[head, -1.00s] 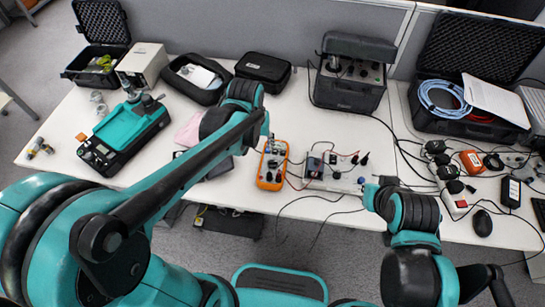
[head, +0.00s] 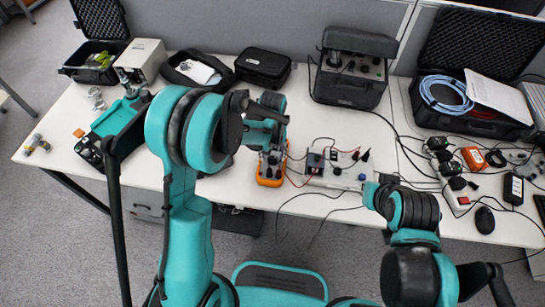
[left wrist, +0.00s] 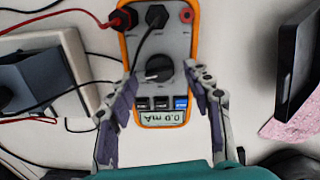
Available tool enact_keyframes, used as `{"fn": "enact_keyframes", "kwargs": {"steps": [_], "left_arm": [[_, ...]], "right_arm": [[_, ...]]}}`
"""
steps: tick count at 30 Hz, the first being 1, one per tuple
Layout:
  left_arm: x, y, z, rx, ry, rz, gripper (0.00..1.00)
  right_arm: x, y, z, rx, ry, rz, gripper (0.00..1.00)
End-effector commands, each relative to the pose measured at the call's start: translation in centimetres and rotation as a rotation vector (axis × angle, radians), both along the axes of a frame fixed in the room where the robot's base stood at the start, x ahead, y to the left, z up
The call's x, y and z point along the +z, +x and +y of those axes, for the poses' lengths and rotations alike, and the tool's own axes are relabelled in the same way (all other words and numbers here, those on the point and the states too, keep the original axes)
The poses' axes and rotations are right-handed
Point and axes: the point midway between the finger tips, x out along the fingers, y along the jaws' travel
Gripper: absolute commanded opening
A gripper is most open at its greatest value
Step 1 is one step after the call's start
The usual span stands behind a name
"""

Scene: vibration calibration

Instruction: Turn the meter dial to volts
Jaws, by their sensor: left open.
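The orange meter (head: 270,181) lies on the white table, mostly covered by my left arm and gripper in the head view. The left wrist view shows the meter (left wrist: 190,128) upside down, its display reading 0.0 mA. Its round black dial (left wrist: 158,68) has a pale mark towards the lower left. My left gripper (left wrist: 160,74) is open, with one finger on either side of the meter near the dial. I cannot tell whether the fingers touch it. In the head view this gripper (head: 270,140) is over the meter. My right gripper cannot be made out.
Red and black leads (left wrist: 118,19) plug into the meter. A pale board with small modules (head: 340,178) lies to its right. A grey instrument case (head: 350,75) and a black pouch (head: 263,69) stand behind. Cables cross the right half of the table.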

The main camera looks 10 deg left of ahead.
Motion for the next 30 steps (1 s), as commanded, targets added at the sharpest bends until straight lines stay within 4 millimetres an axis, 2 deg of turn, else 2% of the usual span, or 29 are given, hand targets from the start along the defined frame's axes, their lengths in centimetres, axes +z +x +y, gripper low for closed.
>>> {"fn": "enact_keyframes", "kwargs": {"steps": [3, 10, 11, 16, 17, 30], "left_arm": [[-0.68, -0.03, 0.01, 0.000, 0.000, 0.000, 0.51], [-0.67, -0.02, 0.02, 0.000, 0.000, 0.000, 0.51], [-0.67, -0.02, 0.02, 0.000, 0.000, 0.000, 0.48], [-0.66, -0.02, 0.02, 0.000, 0.000, 0.000, 0.03], [-0.66, -0.02, 0.02, 0.000, 0.000, 0.000, 0.01], [-0.69, -0.02, 0.04, 0.080, 0.000, 0.000, 0.01]], "right_arm": [[-0.27, 0.01, 0.00, 0.000, 0.000, 0.000, 0.00], [-0.20, 0.01, 0.00, 0.000, 0.000, 0.000, 0.00], [-0.20, 0.01, 0.00, 0.000, 0.000, 0.000, 0.00], [-0.20, 0.01, 0.00, 0.000, 0.000, 0.000, 0.00], [-0.20, 0.01, 0.00, 0.000, 0.000, 0.000, 0.00], [-0.38, 0.00, 0.00, 0.000, 0.000, 0.000, 0.00]]}}
